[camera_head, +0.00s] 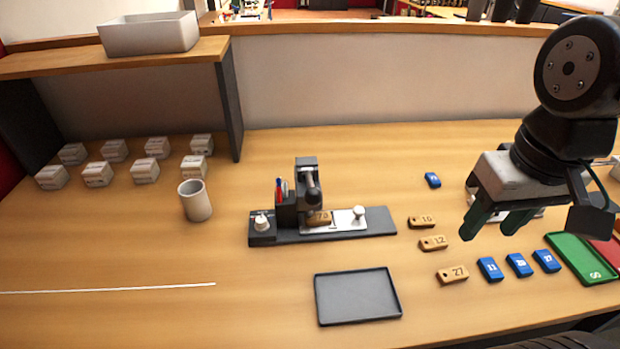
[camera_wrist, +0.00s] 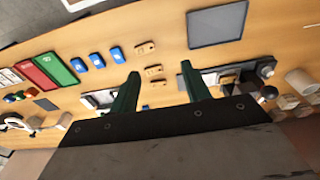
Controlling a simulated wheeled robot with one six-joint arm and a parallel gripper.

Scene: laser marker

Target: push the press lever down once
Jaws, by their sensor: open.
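The marking machine (camera_head: 308,187) stands mid-table in the head view, a dark upright on a long dark base (camera_head: 375,225). A grey rounded arm at its top front looks like the press lever (camera_head: 311,178). A wooden tag marked 78 (camera_head: 319,218) lies on a pale plate under it, beside a white knob (camera_head: 358,213). My gripper (camera_head: 490,228) is open and empty, raised over the table to the right, well apart from the machine. In the wrist view my gripper (camera_wrist: 159,70) shows spread green fingers. The machine (camera_wrist: 246,85) is partly hidden by the right finger, with a dark ball (camera_wrist: 269,92) beside it.
A dark tray (camera_head: 357,296) lies in front of the machine. Wooden tags (camera_head: 433,243) and blue tags (camera_head: 518,265) lie right, near a green tray (camera_head: 580,259). A cup (camera_head: 195,200), several white boxes (camera_head: 97,174) and a shelf (camera_head: 225,100) are left.

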